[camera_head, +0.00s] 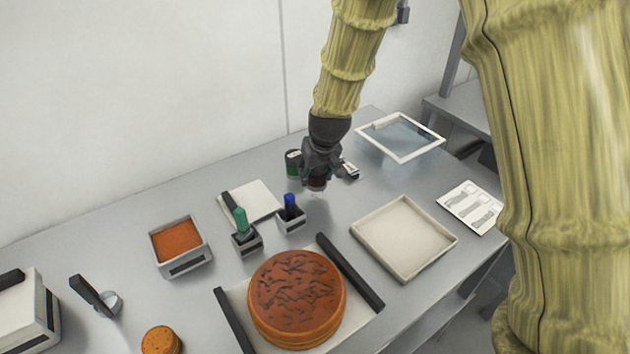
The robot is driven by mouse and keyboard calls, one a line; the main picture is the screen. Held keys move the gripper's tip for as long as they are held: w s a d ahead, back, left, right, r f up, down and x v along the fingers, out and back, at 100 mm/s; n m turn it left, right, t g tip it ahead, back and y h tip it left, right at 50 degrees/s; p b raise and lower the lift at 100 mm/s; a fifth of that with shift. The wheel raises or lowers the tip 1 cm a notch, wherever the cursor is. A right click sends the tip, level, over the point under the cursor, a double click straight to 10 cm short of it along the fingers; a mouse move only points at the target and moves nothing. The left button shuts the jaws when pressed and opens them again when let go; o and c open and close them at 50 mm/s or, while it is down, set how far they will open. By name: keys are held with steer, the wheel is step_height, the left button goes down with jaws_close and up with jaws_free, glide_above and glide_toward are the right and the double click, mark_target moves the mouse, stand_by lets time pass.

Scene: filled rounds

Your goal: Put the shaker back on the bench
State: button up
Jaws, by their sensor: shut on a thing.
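My gripper (318,176) is at the end of the arm, over the back middle of the bench (190,203).
A green can (293,163) and a small black-and-white object (350,170) stand close beside the gripper. Blue- and green-topped tools in holders, a round brown cake (296,297) and an empty tray (403,238) lie nearer. Bare bench shows between holders and tray.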

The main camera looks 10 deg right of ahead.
mark_target(315, 182)
steer(key=shift+f+p, duration=0.35)
steer(key=shift+f, duration=1.6)
steer(key=shift+f, duration=0.2)
steer(key=o, duration=1.1)
steer(key=shift+c, duration=0.2)
steer(key=shift+r, duration=0.25)
steer(key=b+v, duration=0.2)
steer(key=v, duration=1)
steer(key=shift+w, duration=0.1)
